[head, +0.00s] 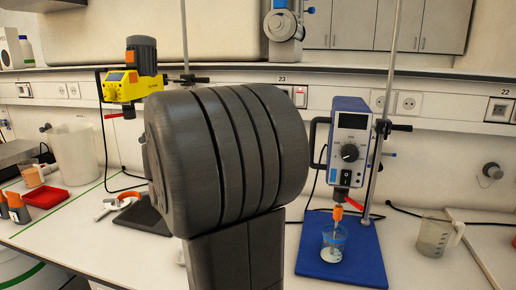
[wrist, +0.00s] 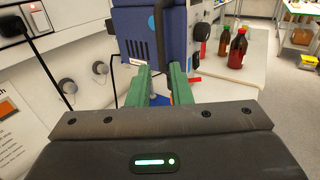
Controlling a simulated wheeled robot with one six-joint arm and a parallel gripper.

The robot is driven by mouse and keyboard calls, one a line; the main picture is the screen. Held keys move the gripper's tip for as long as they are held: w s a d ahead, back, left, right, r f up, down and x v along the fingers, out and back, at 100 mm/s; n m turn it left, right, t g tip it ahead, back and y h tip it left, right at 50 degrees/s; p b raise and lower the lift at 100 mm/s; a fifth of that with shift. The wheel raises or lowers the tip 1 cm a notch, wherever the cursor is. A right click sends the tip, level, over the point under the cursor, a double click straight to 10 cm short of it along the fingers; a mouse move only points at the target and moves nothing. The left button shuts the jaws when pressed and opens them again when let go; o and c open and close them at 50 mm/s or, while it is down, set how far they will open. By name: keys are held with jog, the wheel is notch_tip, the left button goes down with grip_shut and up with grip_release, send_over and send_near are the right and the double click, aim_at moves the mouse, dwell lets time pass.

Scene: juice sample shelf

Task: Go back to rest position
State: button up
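My gripper (wrist: 161,76) shows in the wrist view with two green fingers. There is a gap between the fingertips and I see nothing held in it. A blue device with vent slots (wrist: 158,48) stands beyond the fingers, and I cannot tell the distance to it. My gripper is not visible in the head view, where a dark grey link of my own arm fills the middle and hides part of the bench.
A blue stirrer (head: 350,150) stands on a blue base (head: 350,262) with a small beaker (head: 332,246) under it. A yellow stirrer (head: 128,85) is left. An empty beaker (head: 434,236) stands right. Brown bottles (wrist: 237,50) show in the wrist view.

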jog(key=p+x, duration=0.1)
jog(key=x, duration=1.3)
jog(key=shift+r, duration=0.15)
jog(key=shift+a, duration=0.1)
